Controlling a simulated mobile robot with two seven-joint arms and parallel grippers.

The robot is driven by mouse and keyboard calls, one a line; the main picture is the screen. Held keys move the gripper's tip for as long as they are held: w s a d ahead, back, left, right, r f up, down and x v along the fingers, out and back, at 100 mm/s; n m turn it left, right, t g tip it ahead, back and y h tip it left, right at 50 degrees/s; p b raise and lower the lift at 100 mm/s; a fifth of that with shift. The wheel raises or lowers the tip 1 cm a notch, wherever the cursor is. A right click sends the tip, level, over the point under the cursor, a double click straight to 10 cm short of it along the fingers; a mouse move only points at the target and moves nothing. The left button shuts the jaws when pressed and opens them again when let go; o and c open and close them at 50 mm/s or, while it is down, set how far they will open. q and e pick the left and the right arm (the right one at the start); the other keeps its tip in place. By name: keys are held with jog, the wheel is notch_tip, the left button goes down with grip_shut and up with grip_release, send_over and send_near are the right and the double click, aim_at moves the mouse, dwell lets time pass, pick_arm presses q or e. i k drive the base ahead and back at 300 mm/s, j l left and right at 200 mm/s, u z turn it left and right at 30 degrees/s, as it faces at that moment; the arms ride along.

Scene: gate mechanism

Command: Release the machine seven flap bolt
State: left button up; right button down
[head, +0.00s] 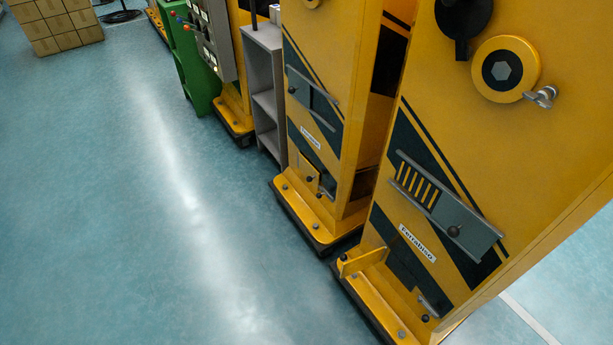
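Two tall yellow machines with dark stripes stand side by side, a nearer one (560,150) at the right and a farther one (345,75) left of it. No number seven is readable on either. Low on the nearer machine is a small grey bolt-like part (431,305) with a dark knob just below it. A yellow flap-like plate (362,262) juts out near its base. The farther machine has a small yellow plate (309,178) against its lower front, with dark knobs beside it. Neither of my grippers is in view.
Grey sliding panels (462,228) and a round yellow hub (506,69) sit higher on the machines. A grey shelf (264,90), a green cabinet (193,75) and stacked cartons (55,28) stand farther back. The blue floor (140,220) at the left is clear.

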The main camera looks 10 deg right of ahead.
aim_at(319, 195)
jog(key=i+j+z, duration=0.2)
jog(key=i+j, duration=0.2)
jog(key=i, duration=0.25)
jog(key=i+j+z, duration=0.25)
jog(key=i+j, duration=0.25)
jog(key=i, duration=0.15)
jog(key=i+l, duration=0.2)
jog(key=i, duration=0.2)
jog(key=i+l+z, duration=0.1)
jog(key=i, duration=0.25)
jog(key=l, duration=0.1)
